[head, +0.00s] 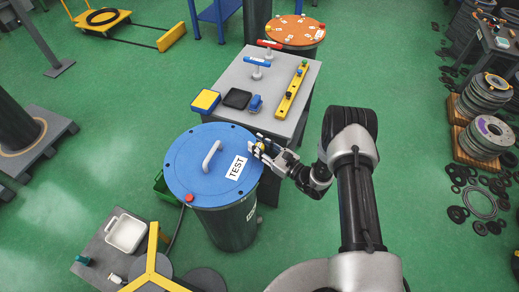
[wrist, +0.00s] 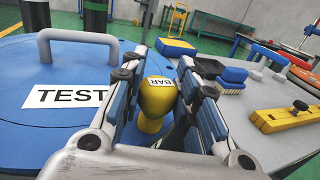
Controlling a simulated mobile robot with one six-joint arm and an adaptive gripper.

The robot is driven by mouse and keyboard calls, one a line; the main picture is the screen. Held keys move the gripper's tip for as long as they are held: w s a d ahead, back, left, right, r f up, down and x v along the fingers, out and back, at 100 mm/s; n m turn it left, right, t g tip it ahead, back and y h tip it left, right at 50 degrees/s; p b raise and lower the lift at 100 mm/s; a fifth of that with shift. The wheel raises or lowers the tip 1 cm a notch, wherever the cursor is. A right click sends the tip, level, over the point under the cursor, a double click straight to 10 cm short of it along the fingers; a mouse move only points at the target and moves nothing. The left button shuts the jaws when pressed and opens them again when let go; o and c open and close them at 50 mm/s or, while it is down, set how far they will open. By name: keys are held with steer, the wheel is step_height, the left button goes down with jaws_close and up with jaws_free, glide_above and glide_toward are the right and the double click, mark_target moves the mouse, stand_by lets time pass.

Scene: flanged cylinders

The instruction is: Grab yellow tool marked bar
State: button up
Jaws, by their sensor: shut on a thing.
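The yellow tool marked BAR (wrist: 158,98) has a rounded knob end with a white label and sits between my gripper's fingers in the wrist view. My gripper (wrist: 165,100) is shut on it. In the head view my gripper (head: 262,148) is at the right edge of the blue round lid (head: 190,178) marked TEST, and only a bit of yellow shows between the fingers.
The blue lid has a grey handle (head: 211,155) and a red knob (head: 189,198). Behind it a grey table (head: 262,92) bears a yellow-blue block (head: 205,101), a black tray (head: 237,98), a blue brush (head: 256,103) and a yellow bar fixture (head: 292,88). Green floor is open at left.

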step_height(320, 180, up, 20)
steer(key=p, duration=0.5)
